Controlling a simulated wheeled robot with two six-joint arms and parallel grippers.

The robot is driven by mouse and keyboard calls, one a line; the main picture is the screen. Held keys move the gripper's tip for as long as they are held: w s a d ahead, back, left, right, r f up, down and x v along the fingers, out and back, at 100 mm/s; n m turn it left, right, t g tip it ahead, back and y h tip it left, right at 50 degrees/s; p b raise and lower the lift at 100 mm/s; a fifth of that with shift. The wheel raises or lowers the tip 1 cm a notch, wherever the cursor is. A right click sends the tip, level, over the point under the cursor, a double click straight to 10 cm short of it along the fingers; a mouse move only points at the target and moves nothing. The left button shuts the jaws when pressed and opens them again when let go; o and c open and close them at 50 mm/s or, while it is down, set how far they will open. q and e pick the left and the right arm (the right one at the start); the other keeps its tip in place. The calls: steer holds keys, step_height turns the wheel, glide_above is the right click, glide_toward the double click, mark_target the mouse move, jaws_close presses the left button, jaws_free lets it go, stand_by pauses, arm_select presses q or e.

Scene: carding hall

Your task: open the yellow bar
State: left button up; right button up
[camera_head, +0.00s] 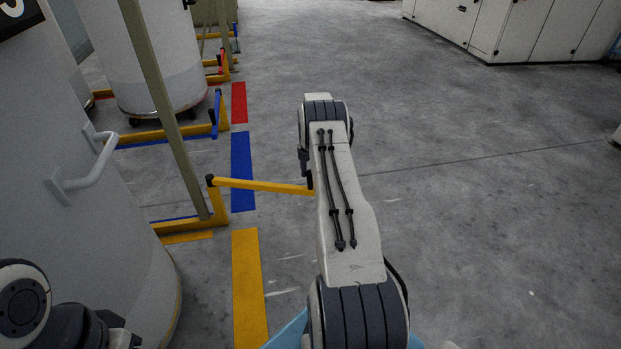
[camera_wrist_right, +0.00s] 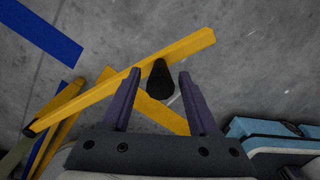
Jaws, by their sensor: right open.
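The yellow bar (camera_head: 262,186) juts out to the right from a post at the corner of the yellow floor frame (camera_head: 205,222). Its far end passes behind my right arm in the head view. In the right wrist view the yellow bar (camera_wrist_right: 105,90) runs diagonally, with a black grip (camera_wrist_right: 160,82) near its free end. My right gripper (camera_wrist_right: 161,76) is open, with its two purple fingers on either side of the black grip. I cannot tell whether they touch it. In the head view my own arm hides most of this gripper. My left gripper is not in view.
A large grey can with a handle (camera_head: 92,165) stands at the left, and another can (camera_head: 155,55) stands behind it. Blue (camera_head: 242,170), yellow (camera_head: 248,290) and red (camera_head: 238,102) strips mark the floor. White cabinets (camera_head: 520,30) stand far right.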

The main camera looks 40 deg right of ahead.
step_height(320, 180, up, 7)
steer(key=shift+r+p, duration=0.1)
steer(key=shift+p, duration=1.15)
